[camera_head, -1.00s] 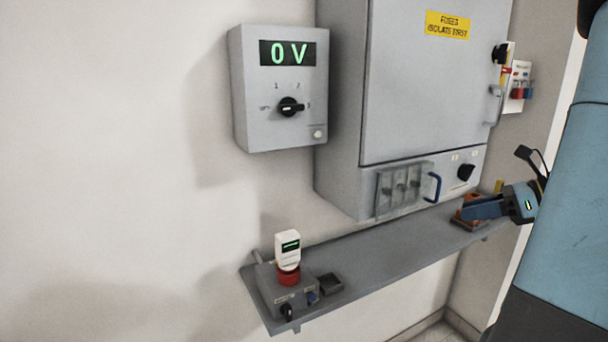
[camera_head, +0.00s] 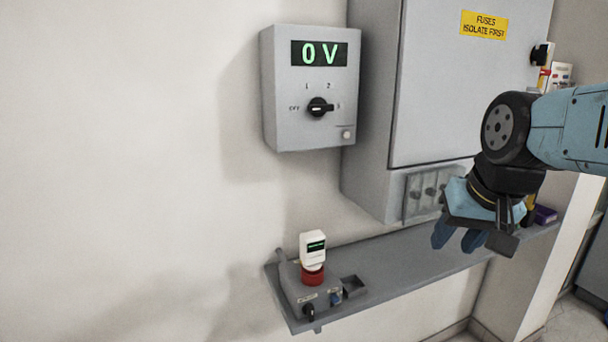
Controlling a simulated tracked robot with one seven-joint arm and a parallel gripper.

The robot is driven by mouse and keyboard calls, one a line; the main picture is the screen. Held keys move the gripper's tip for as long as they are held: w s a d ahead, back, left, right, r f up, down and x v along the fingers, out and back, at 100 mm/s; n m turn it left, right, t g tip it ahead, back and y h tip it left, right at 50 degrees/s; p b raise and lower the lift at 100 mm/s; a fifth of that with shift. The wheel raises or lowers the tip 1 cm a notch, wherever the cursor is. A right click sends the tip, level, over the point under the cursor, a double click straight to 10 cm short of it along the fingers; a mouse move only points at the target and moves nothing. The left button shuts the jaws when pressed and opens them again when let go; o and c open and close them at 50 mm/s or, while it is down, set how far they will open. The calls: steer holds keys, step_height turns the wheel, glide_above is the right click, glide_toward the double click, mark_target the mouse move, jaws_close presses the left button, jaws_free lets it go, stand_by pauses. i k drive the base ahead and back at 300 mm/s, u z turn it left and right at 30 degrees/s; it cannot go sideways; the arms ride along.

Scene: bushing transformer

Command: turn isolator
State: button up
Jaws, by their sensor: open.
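A grey cabinet (camera_head: 470,100) with a yellow "FUSES ISOLATE FIRST" label hangs on the wall. A black rotary handle (camera_head: 541,54) shows at the cabinet's upper right edge; I cannot read its position. My gripper (camera_head: 457,240) is open and empty, pointing down in front of the cabinet's lower part and above the shelf. It is well apart from both the handle and the knob. My arm hides the cabinet's lower right.
A grey shelf (camera_head: 400,275) runs below the cabinet. At its left end a small grey unit (camera_head: 310,294) carries a white device (camera_head: 313,249) on a red base. Clear-covered fuses (camera_head: 422,190) sit low on the cabinet. The wall at left is bare.

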mark_target(542, 71)
steer(key=z, duration=0.05)
steer(key=i, duration=0.1)
steer(key=z, duration=1)
